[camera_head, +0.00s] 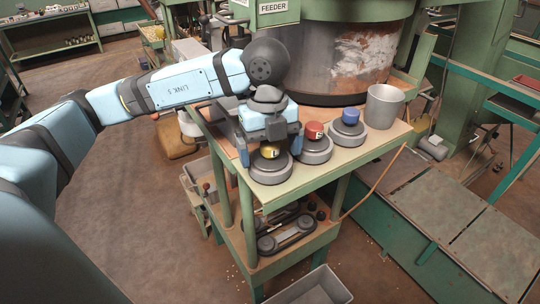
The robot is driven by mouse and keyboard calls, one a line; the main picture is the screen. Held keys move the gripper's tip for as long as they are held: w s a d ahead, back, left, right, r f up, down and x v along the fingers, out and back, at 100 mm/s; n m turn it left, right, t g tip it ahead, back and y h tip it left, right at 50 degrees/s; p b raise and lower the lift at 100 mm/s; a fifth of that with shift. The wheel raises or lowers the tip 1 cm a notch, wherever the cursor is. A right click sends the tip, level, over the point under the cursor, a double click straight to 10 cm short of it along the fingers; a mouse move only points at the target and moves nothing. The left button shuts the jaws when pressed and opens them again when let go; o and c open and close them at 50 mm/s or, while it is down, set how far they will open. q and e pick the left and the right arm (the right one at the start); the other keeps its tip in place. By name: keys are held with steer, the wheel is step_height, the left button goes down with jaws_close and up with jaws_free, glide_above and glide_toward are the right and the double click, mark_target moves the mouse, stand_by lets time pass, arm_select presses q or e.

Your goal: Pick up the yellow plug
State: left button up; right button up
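The yellow plug (270,152) sits upright in a round grey base (270,172) on the near left part of the small table's top. My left gripper (270,149) points down right over it. Its two fingers are spread, one to the left and one to the right of the plug, with a gap on each side. The gripper body hides the area behind the plug. I cannot tell how high the fingertips are above the base. My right gripper is not in view.
A red plug (314,130) and a blue plug (350,115) stand in similar grey bases to the right. A grey metal cup (383,106) stands beyond them. A large metal drum (340,60) rises behind. A grey bin (312,288) is on the floor in front.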

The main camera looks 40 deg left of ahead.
arm_select(q)
steer(key=c, duration=0.9)
steer(key=shift+o, duration=0.2)
steer(key=shift+r, duration=0.1)
